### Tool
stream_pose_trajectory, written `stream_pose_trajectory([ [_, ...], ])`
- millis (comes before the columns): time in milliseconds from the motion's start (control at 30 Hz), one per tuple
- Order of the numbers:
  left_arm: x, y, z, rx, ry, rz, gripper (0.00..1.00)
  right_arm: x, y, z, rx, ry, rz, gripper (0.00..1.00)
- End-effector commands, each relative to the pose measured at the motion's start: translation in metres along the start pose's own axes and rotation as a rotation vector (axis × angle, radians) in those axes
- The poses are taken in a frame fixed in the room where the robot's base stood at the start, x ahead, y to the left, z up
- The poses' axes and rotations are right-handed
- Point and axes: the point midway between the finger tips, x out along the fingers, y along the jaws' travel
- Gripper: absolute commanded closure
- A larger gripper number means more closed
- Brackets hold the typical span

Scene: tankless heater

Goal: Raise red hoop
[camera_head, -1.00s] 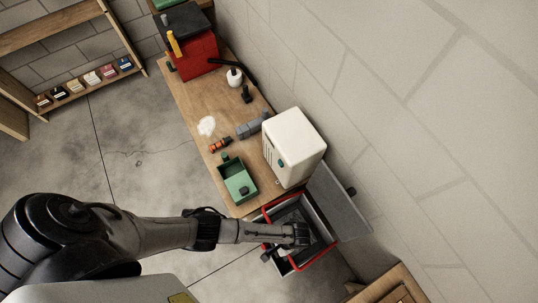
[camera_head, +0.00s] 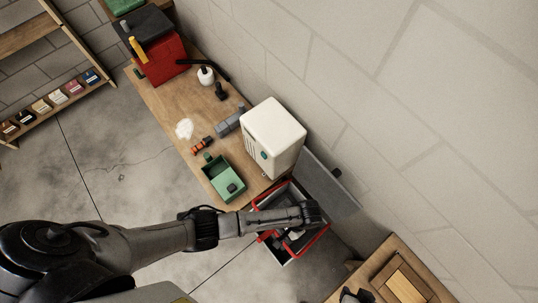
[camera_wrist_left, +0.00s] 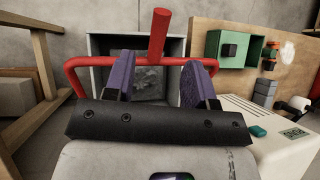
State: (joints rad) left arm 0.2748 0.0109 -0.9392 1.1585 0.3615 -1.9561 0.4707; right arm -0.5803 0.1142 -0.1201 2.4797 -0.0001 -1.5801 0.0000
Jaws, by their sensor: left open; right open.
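The red hoop (camera_head: 310,244) is a bent red bar at the grey open box (camera_head: 343,196) beside the table end. My left gripper (camera_head: 312,214) is over the box, and its arm hides part of the hoop and the inside. In the left wrist view, the open purple fingers (camera_wrist_left: 158,75) point at the hoop (camera_wrist_left: 85,62). Its crossbar runs across the gap between them, and a thicker red piece stands up at the middle. I cannot tell whether the fingers touch it. A dark part at the bottom edge appears to be my right gripper (camera_head: 355,295).
A white heater casing (camera_head: 273,135) stands on the table (camera_head: 160,95) close behind the box. A green tray (camera_head: 222,182), tools and a red toolbox (camera_head: 160,60) are farther along. A wooden cabinet (camera_head: 395,275) is at lower right. The floor left of the table is clear.

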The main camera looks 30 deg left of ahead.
Motion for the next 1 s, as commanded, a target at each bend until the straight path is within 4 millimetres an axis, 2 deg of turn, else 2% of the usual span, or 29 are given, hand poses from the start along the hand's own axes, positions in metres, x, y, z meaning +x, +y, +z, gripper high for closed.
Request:
stream_pose_trajectory([
  [33,-0.010,0.000,-0.001,0.000,0.003,0.001,0.49,0.000,0.000,0.000,0.000,0.000,0.000,0.57],
  [167,-0.030,0.000,0.000,0.000,0.002,0.000,0.49,-0.001,0.000,0.000,0.000,0.000,0.000,0.57],
  [200,-0.038,-0.001,0.002,0.000,0.001,-0.001,0.49,-0.007,0.000,-0.002,0.000,-0.001,0.000,0.57],
  [300,-0.047,-0.001,0.001,-0.001,0.001,-0.001,0.49,-0.012,0.001,-0.004,-0.001,0.000,0.001,0.57],
  [767,-0.054,0.000,0.000,0.000,0.000,-0.001,0.49,-0.015,0.004,-0.004,-0.010,-0.001,0.008,0.57],
  [1000,-0.054,0.000,0.000,0.000,0.000,0.000,0.70,-0.015,0.003,-0.004,-0.008,-0.001,0.007,0.57],
])
